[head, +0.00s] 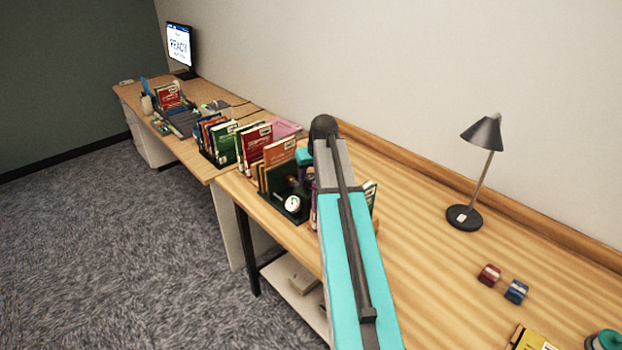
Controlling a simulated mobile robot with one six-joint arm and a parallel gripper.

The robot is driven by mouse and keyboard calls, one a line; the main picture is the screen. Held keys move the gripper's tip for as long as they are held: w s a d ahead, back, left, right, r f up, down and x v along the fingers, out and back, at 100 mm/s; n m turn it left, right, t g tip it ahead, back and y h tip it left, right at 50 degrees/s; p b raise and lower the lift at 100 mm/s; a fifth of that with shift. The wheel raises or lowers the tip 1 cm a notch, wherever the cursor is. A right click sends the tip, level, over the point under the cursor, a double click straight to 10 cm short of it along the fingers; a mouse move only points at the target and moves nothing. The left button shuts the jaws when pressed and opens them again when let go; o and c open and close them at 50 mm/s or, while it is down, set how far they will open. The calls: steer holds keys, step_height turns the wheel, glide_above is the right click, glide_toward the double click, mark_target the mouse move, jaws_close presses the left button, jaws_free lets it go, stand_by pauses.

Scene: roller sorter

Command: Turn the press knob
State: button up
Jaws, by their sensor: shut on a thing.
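The press (276,205) is a dark green frame at the left end of the near table, beside upright books. A round white dial (292,204) with small coloured marks shows on its front. My teal arm reaches over the table and bends down at the press. My gripper (294,184) is small and dark against the press, just above the dial, and is partly hidden by my arm. It is shut on what appears to be the press knob. The knob's own shape and turn angle are too dark and small to make out.
Several upright books (252,143) stand left of the press. A dark desk lamp (464,217) stands at the right rear. A red block (489,275), a blue block (516,291) and a yellow book (530,338) lie at the right. The table's middle right is clear. A screen (179,45) reads READY.

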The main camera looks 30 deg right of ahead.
steer(key=shift+m, duration=0.3)
steer(key=o, duration=1.1)
steer(key=shift+c, duration=0.2)
steer(key=shift+s+r, duration=0.1)
steer(key=b+v, duration=0.3)
steer(key=v, duration=1)
steer(key=shift+s+r, duration=0.15)
steer(key=shift+r, duration=0.05)
steer(key=shift+a+r, duration=0.1)
steer(key=shift+a, duration=0.05)
